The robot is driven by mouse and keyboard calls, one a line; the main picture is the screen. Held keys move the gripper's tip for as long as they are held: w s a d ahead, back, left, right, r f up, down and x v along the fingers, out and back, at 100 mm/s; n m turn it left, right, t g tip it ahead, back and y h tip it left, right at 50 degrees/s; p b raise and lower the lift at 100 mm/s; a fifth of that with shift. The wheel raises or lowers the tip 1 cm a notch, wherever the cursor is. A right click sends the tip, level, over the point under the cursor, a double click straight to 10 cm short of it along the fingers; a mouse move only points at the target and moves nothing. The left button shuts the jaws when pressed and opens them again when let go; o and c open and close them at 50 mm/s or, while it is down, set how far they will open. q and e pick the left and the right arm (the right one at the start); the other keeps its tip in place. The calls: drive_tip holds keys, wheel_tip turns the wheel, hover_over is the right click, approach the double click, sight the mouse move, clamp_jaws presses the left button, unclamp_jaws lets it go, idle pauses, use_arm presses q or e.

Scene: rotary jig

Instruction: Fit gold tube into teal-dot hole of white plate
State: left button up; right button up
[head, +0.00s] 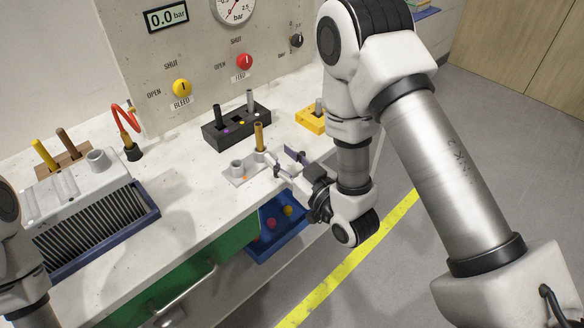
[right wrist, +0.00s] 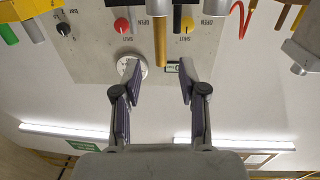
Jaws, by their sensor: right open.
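The gold tube (head: 259,138) stands upright at the rear socket of the white plate (head: 249,176) on the bench. A second, empty-looking socket (head: 237,167) is at the plate's left, with an orange dot near it. I cannot make out a teal dot. My right gripper (head: 285,162) is open, just right of the tube, its fingers apart from it. In the right wrist view the gold tube (right wrist: 160,42) hangs, inverted, ahead of the gap between the open fingers (right wrist: 158,70). My left gripper is out of view; only part of its arm shows at the left.
A black block (head: 236,132) with black and grey tubes stands behind the plate. A yellow block (head: 311,121) is to the right. A finned grey box (head: 80,190) and a red loop (head: 124,117) are left. A gauge panel (head: 200,50) rises behind. A blue bin (head: 275,237) sits below.

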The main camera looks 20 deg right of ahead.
drive_tip(key=s+d+f+m+g+h+p, duration=0.1)
drive_tip(key=s+d+f+g+h, duration=0.1)
drive_tip(key=s+f+g, duration=0.7)
drive_tip(key=s+d+f+m+g+h, duration=0.1)
drive_tip(key=s+d+f+g, duration=0.15)
drive_tip(key=s+f, duration=0.8)
drive_tip(key=s+d+f+m+g+h, duration=0.1)
drive_tip(key=s+f+g, duration=0.5)
drive_tip(key=s+f, duration=0.2)
drive_tip(key=shift+f+h, duration=0.15)
drive_tip(key=shift+h, duration=0.15)
drive_tip(key=shift+p, duration=0.3)
